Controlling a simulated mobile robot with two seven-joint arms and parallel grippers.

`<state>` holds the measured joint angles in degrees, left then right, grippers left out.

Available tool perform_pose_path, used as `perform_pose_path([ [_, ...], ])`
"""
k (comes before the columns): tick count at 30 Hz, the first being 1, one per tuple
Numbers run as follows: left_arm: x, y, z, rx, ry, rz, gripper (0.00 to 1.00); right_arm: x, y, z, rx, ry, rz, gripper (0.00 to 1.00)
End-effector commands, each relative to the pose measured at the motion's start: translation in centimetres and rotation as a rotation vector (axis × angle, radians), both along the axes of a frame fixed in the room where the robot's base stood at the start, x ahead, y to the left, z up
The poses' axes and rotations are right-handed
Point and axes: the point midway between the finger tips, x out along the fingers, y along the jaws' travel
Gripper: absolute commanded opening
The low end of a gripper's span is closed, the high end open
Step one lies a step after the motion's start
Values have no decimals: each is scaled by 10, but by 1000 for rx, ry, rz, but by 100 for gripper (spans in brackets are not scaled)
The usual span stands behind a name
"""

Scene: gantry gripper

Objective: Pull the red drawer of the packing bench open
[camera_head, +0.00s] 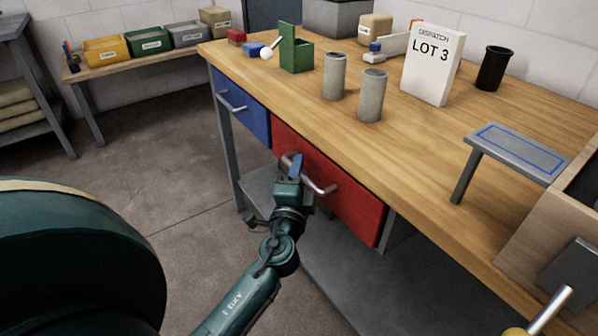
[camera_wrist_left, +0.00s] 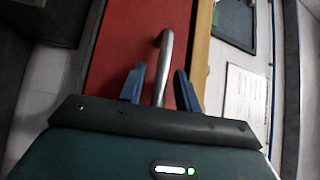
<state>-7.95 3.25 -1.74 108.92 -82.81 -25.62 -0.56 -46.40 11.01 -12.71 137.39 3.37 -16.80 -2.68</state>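The red drawer (camera_head: 342,200) sits under the front edge of the packing bench (camera_head: 440,165), and its front looks flush with the bench. Its silver bar handle (camera_head: 325,189) runs along the front, partly hidden by my left gripper (camera_head: 294,168). In the left wrist view, the handle (camera_wrist_left: 165,55) passes between the two blue fingers of my left gripper (camera_wrist_left: 158,90). The fingers are spread, with a visible gap on each side of the bar. The red drawer front (camera_wrist_left: 125,45) lies just ahead of them. My right gripper is not in view.
A blue drawer (camera_head: 242,105) with its own handle is left of the red one. Two grey cylinders (camera_head: 334,77), a green holder (camera_head: 297,52) and a white LOT 3 box (camera_head: 432,65) stand on the bench. The floor (camera_head: 170,170) before the drawers is clear.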

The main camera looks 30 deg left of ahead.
Motion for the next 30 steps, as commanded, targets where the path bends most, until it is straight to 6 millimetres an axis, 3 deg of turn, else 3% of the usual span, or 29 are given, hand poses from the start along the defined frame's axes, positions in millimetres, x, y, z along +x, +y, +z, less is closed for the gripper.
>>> perform_pose_path([
  [12, 0, 0, 0, 0, 0, 0, 0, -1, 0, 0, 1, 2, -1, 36],
  [30, -1, 7, 0, 0, 0, 0, 0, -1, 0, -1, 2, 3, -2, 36],
])
